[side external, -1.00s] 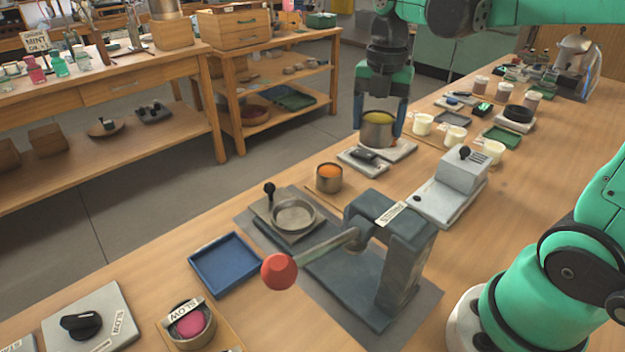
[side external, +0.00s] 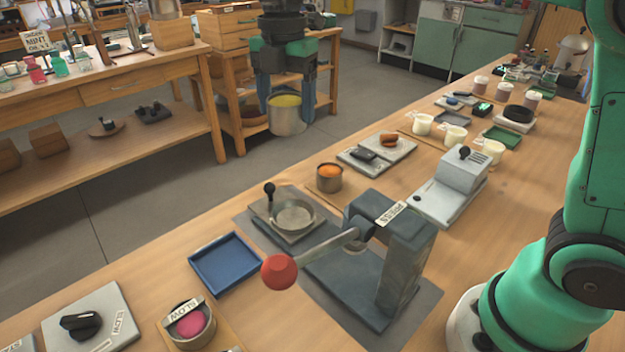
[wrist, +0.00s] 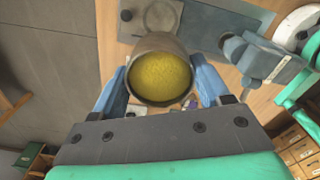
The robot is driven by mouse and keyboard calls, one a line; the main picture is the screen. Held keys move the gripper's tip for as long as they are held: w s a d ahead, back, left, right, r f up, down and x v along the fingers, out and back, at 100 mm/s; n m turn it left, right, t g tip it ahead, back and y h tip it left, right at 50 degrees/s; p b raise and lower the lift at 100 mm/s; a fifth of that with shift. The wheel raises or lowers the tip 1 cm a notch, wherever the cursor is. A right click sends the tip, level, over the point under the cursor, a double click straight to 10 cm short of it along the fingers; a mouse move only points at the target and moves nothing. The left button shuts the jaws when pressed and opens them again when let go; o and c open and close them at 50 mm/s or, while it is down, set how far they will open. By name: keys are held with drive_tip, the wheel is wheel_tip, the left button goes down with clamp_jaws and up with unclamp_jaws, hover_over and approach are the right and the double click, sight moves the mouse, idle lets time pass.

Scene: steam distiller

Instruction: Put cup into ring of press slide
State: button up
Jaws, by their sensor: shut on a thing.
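A round metal cup (side external: 287,115) filled with yellow material is held upright between the blue fingers of my gripper (side external: 288,98). It is up in the air, on the far side of the bench edge in the side view. The cup also shows in the wrist view (wrist: 160,72), its yellow content facing the camera. The press (side external: 395,250) stands on a dark mat, with a red-knobbed lever. Its slide (side external: 285,238) carries an empty round ring (side external: 294,215) and a black knob (side external: 269,188). The cup is apart from the ring.
A small cup with orange content (side external: 329,178) stands behind the press. A blue tray (side external: 226,264) lies left of the slide. A grey-white device (side external: 452,185) is right of the orange cup. The lever's red knob (side external: 279,271) sticks out in front of the slide.

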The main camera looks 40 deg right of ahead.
sight(294, 218)
wheel_tip(294, 218, down, 18)
drive_tip(key=shift+r, duration=0.15)
idle(0.4)
drive_tip(key=o, duration=1.3)
wheel_tip(294, 218, up, 11)
drive_tip(key=shift+s+d+f+m+t, duration=0.15)
drive_tip(key=shift+s+d+m+t, duration=1)
drive_tip(key=shift+m, duration=2.6)
drive_tip(key=shift+s+d+f+m+t, duration=0.15)
drive_tip(key=shift+s+d+m+t, duration=0.4)
drive_tip(key=shift+s+m+t, duration=2.15)
drive_tip(key=shift+s+d+f+m+g, duration=0.2)
drive_tip(key=shift+s+d+m, duration=0.8)
drive_tip(key=shift+m, duration=3.75)
